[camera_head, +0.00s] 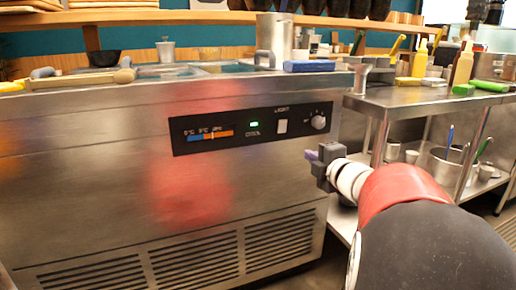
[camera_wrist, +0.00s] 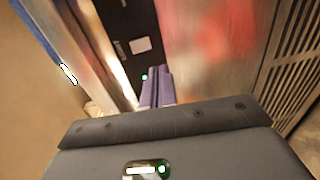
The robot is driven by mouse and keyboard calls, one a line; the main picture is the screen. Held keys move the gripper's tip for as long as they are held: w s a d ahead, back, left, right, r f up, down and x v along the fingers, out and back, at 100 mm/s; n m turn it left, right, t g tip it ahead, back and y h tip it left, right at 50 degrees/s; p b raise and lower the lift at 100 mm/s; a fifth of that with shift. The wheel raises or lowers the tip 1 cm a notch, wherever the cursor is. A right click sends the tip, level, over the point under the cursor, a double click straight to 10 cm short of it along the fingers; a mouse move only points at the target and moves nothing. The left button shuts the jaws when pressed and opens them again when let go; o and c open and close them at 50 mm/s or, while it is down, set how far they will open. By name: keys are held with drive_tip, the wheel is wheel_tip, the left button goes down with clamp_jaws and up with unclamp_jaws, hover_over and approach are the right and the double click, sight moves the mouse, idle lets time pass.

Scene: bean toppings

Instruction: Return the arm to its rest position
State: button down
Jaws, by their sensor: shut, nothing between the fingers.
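My gripper (camera_head: 311,155) is at the end of my arm, in front of the right part of the steel counter unit (camera_head: 100,140) in the head view. It is just below and beside the control panel (camera_head: 250,128). Its purple fingers point left in that view. In the wrist view the fingers (camera_wrist: 157,86) lie side by side, shut with nothing between them. My red, white and black arm reaches up from the lower right of the head view. I cannot tell the exact gap between the fingers and the steel front.
A steel table (camera_head: 430,98) with bottles and utensils stands at the right; its lower shelf holds a steel pot (camera_head: 440,166). A blue box (camera_head: 309,66) and a wooden-handled tool (camera_head: 80,79) lie on the counter top. Vents (camera_head: 200,255) line the counter's base.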

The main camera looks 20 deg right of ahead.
drive_tip(key=s+a+r+m+g+h+p, duration=0.35)
drive_tip(key=s+a+m+h, duration=0.2)
drive_tip(key=m, duration=0.45)
drive_tip(key=s+a+f+m+g+y+p, duration=0.2)
drive_tip(key=s+a+f+m+g, duration=0.2)
drive_tip(key=s+a, duration=0.5)
drive_tip(key=s+a+f+m+g+y+p, duration=0.1)
drive_tip(key=s+a+f+m+g+y, duration=0.2)
drive_tip(key=s+a, duration=0.6)
wheel_tip(320, 180, down, 3)
drive_tip(key=shift+s+a+r+m+g+p, duration=0.1)
drive_tip(key=shift+s+a+m+g+p, duration=0.1)
drive_tip(key=shift+s+m+g+p, duration=0.45)
